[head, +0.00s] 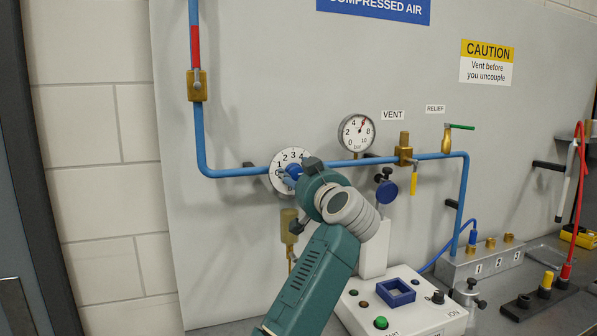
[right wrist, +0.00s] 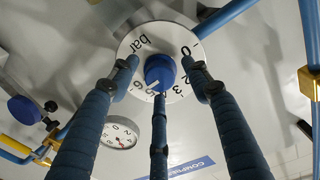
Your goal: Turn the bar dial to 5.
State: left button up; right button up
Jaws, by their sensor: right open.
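The bar dial is a round white disc (head: 279,180) with black numbers, on the blue pipe at the panel's left. In the right wrist view its disc (right wrist: 181,34) shows the word bar and a blue knob (right wrist: 159,68) at its centre. A pale mark shows on the knob's lower edge; I cannot read its exact number. My right gripper (head: 293,172) is at the dial and partly covers it. In the right wrist view the gripper (right wrist: 160,84) is open, its three fingers spread around the knob, with visible gaps at the side fingers. My left gripper is not in view.
A pressure gauge (head: 356,132) with a red needle pointing up and slightly right is right of the dial. A brass vent valve (head: 404,150) and a green-handled relief valve (head: 448,138) follow along the pipe. A white control box (head: 408,303) stands below. A brass fitting (head: 289,226) hangs beneath the dial.

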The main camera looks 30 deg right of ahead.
jog(key=shift+w, duration=0.1)
jog(key=c, duration=1.1)
jog(key=shift+f+n, duration=0.15)
jog(key=shift+n, duration=0.15)
jog(key=shift+c, duration=0.2)
jog(key=shift+n+b, duration=0.5)
jog(key=shift+b, duration=0.1)
jog(key=shift+n+b, duration=0.35)
jog(key=shift+n, duration=0.65)
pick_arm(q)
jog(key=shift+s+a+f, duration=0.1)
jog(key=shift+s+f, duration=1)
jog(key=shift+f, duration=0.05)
pick_arm(e)
jog(key=shift+n, duration=1.1)
